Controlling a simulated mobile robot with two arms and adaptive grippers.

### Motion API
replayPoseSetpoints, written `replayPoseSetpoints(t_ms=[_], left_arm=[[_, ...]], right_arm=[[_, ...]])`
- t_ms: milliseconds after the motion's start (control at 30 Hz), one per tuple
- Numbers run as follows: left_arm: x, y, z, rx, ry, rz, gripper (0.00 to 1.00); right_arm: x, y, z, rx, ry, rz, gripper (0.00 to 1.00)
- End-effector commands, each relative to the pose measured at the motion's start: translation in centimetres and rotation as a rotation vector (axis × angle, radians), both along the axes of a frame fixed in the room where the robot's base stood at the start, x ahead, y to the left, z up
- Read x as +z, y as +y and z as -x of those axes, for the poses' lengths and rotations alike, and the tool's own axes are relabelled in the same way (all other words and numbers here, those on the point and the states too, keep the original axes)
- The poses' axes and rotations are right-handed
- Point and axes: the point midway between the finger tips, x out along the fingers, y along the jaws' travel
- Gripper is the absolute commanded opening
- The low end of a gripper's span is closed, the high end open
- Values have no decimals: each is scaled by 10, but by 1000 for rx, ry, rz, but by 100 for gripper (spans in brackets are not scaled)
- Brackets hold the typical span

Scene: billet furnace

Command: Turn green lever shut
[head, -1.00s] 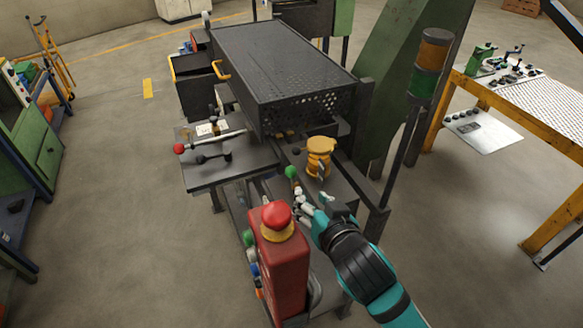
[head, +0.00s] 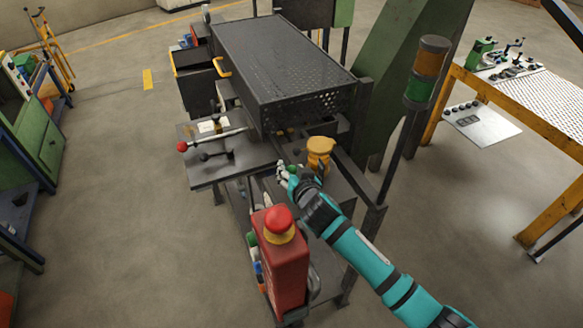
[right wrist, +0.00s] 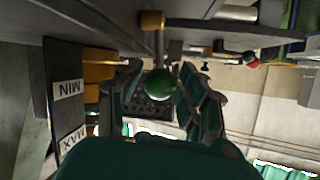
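The green lever's round knob (right wrist: 160,84) shows in the right wrist view, on a thin rod that runs up to a yellow fitting (right wrist: 152,20). My right gripper (right wrist: 158,100) is open, with one finger on each side of the knob and gaps visible on both sides. In the head view, my right gripper (head: 284,173) is at the knob beside the yellow cylindrical part (head: 319,152), and mostly hides the lever. A plate with MIN and MAX labels (right wrist: 68,105) stands left of the fingers in the wrist view. My left gripper is out of view.
A red-knobbed lever (head: 183,147) lies on the side plate to the left. The perforated black furnace cover (head: 285,65) is behind. A signal lamp post (head: 425,75) rises at the right.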

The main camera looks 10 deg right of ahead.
Motion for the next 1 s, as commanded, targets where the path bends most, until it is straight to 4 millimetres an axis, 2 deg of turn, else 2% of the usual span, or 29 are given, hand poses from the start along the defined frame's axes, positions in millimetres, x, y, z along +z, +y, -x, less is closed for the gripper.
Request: replayPoseSetpoints(t_ms=[333,633,1000], left_arm=[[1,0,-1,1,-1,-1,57],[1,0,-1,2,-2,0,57],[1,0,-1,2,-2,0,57]], right_arm=[[-1,1,-3,1,-1,-1,39],[-1,1,-3,1,-1,0,0],[-1,1,-2,0,0,1,0]])
